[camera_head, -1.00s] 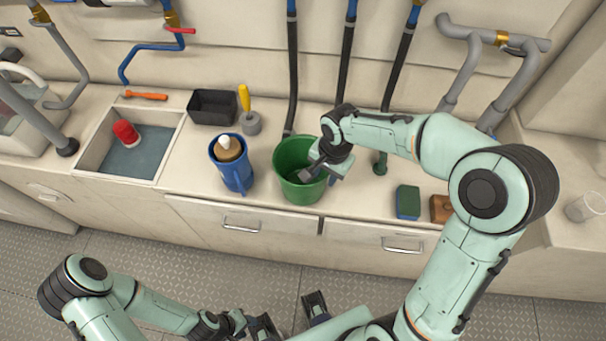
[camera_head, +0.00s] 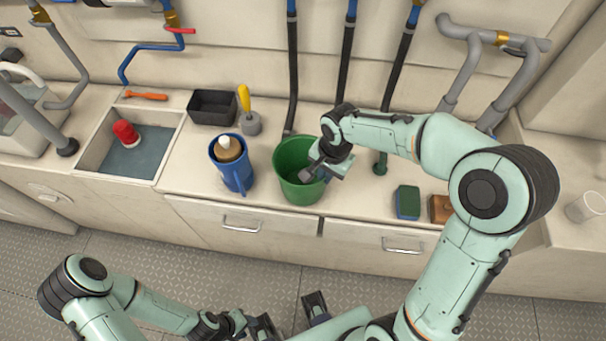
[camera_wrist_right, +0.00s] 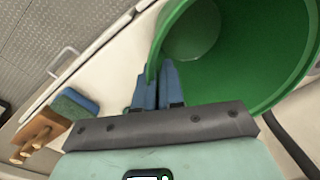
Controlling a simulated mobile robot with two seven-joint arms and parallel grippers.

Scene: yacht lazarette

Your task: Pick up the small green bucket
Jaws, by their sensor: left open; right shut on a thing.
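The small green bucket (camera_head: 293,185) stands upright on the white counter, to the right of a blue jug-like container. My right gripper (camera_head: 309,175) reaches to the bucket's right rim. In the right wrist view the blue fingers of the right gripper (camera_wrist_right: 157,88) are shut on the rim of the bucket (camera_wrist_right: 235,60), whose open inside looks empty where it shows. My left gripper (camera_head: 288,318) is open and empty, low over the floor in front of the counter.
The blue container (camera_head: 233,170) stands close on the bucket's left. A black bin (camera_head: 212,107), a yellow-handled tool (camera_head: 246,105) and a sink (camera_head: 128,150) lie further left. A green-blue sponge (camera_head: 408,202) and a wooden brush (camera_head: 441,208) lie right. Hoses (camera_head: 293,70) hang behind.

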